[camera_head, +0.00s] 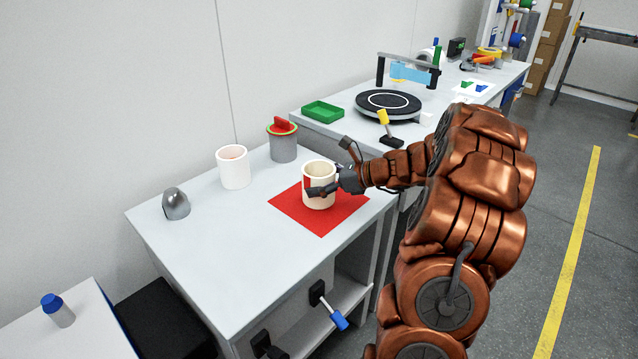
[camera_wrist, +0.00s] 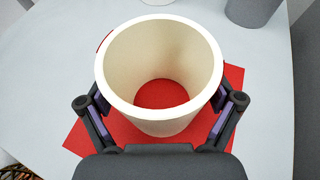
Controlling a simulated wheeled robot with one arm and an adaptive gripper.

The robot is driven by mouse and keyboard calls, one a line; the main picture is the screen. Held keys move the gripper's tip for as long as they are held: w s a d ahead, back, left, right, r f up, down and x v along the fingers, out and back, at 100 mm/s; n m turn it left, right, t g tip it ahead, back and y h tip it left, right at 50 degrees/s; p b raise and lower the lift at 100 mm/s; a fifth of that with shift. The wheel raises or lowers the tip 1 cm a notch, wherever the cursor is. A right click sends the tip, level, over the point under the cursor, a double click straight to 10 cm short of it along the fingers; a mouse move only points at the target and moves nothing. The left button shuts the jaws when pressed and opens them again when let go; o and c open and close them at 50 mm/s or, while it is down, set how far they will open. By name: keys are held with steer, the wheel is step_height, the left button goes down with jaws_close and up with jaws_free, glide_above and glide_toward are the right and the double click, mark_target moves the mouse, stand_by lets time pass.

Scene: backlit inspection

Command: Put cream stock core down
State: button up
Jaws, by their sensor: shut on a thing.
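The cream stock core (camera_head: 318,203) is a hollow, open-topped cylinder standing upright over the red mat (camera_head: 345,209). My gripper (camera_head: 324,186) is shut on it from the right, with a finger across its near side. In the wrist view the core (camera_wrist: 160,120) sits between the two fingers, and red shows through its open bore. Its lower edge is at or very close to the mat; I cannot tell whether it touches. The mat (camera_wrist: 232,78) also shows around the core in the wrist view.
A white cylinder (camera_head: 233,170) and a grey container (camera_head: 284,149) with a red item on top stand behind the mat. The front left of the table (camera_head: 215,255) is clear. A green tray (camera_head: 322,112) and a round turntable (camera_head: 388,106) stand on the farther bench.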

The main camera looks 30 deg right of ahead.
stand_by(0.3)
steer(key=o, duration=0.9)
steer(key=shift+f, duration=0.1)
steer(key=shift+o, duration=0.2)
steer(key=p+v, duration=0.1)
steer(key=v, duration=1.1)
steer(key=shift+r, duration=0.2)
steer(key=shift+s, duration=0.1)
